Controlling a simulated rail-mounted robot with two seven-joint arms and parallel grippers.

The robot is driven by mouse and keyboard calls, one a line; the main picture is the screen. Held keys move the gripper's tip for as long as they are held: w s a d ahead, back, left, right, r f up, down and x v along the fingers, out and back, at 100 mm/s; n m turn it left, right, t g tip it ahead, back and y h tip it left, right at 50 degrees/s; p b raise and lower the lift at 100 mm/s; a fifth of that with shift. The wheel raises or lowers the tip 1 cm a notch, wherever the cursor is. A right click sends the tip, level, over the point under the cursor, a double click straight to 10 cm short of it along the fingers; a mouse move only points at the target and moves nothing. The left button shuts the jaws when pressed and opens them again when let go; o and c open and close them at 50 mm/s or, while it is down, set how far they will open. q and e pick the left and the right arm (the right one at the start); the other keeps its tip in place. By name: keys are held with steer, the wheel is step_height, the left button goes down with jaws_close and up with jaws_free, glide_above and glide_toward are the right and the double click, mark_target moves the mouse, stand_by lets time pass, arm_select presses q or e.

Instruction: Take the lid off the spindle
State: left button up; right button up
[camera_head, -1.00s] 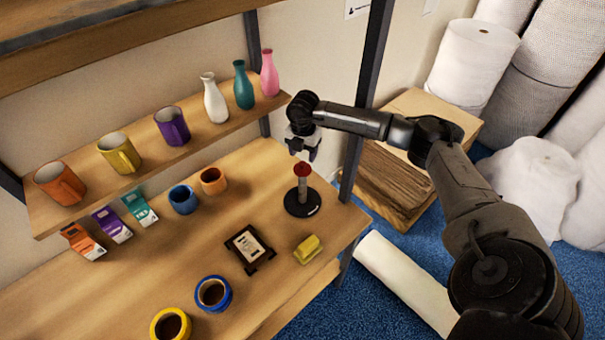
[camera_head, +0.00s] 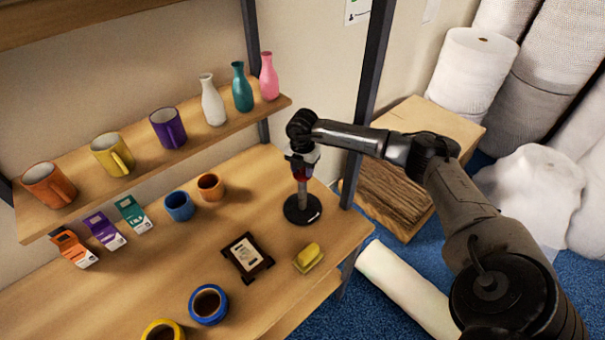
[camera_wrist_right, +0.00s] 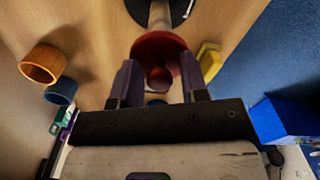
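The spindle (camera_head: 302,210) is a pale post on a round black base, upright near the right end of the wooden table. The red lid (camera_head: 300,176) sits at the top of its post, mostly hidden by the gripper in the head view. In the right wrist view the lid (camera_wrist_right: 153,46) is a red disc with a round knob toward me. My right gripper (camera_head: 301,163) points down from above the lid. Its two fingers (camera_wrist_right: 158,82) are open, one on each side of the knob, with gaps visible. My left gripper is not in view.
A yellow block-like item (camera_head: 308,257) and a small framed card (camera_head: 246,257) lie near the spindle. Blue (camera_head: 179,206) and orange (camera_head: 210,187) cups stand left. The shelf (camera_head: 223,131) above holds mugs and vases. A dark rack post (camera_head: 366,100) stands right of the gripper.

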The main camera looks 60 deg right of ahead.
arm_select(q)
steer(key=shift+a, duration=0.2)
arm_select(e)
steer(key=c, duration=0.7)
steer(key=shift+r, duration=0.1)
